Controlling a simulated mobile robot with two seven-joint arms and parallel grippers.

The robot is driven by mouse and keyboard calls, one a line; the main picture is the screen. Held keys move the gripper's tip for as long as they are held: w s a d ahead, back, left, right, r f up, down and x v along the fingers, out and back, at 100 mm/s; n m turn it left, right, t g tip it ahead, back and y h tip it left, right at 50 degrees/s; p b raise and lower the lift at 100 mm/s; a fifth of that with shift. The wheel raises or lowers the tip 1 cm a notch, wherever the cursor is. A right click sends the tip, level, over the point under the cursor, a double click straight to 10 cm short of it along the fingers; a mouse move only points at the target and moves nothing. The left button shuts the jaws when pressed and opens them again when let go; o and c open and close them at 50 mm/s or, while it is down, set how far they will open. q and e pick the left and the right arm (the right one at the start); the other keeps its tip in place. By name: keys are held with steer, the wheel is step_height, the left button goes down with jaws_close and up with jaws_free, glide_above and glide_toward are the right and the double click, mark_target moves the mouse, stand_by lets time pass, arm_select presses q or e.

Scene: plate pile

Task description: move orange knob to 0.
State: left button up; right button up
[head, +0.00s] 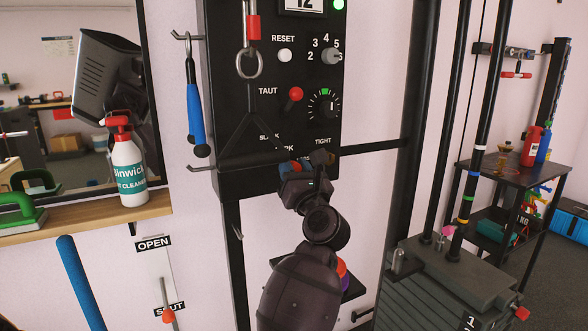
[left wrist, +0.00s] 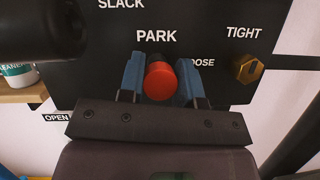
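A red-orange knob with a black collar (left wrist: 160,80) sticks out of the black panel below the word PARK in the left wrist view. My left gripper (left wrist: 160,75) has its two blue fingers on either side of this knob, seemingly with narrow gaps, so the fingers look open around it. In the head view my left gripper (head: 297,166) is at the panel's lower part and mostly hides this spot. Other knobs on the black panel (head: 225,70) are a grey one by the numbers 2 to 5 (head: 331,55) and a black dial (head: 324,105). No 0 mark is readable. My right gripper is out of view.
A red-tipped lever (head: 295,94) stands at TAUT, and a white button (head: 285,56) is under RESET. A carabiner (head: 250,64) hangs over the panel. A brass hex knob (left wrist: 248,68) is beside the left gripper. A blue-handled tool (head: 196,115) and spray bottle (head: 128,168) are left.

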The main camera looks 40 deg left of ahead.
arm_select(q)
jaws_close()
steer(key=shift+s+d+r+p, duration=0.1)
steer(key=shift+s+d+p, duration=0.1)
steer(key=shift+d, duration=0.3)
steer(key=shift+s+d+r+p, duration=0.1)
steer(key=shift+s+d+p, duration=0.1)
steer(key=shift+d, duration=0.25)
steer(key=shift+s+d+f, duration=0.1)
steer(key=shift+d, duration=0.15)
steer(key=shift+a+f, duration=0.1)
steer(key=shift+f, duration=0.05)
steer(key=o, duration=0.6)
jaws_free()
steer(key=shift+c, duration=0.2)
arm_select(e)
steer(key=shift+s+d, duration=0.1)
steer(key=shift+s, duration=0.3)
arm_select(q)
steer(key=shift+d, duration=0.2)
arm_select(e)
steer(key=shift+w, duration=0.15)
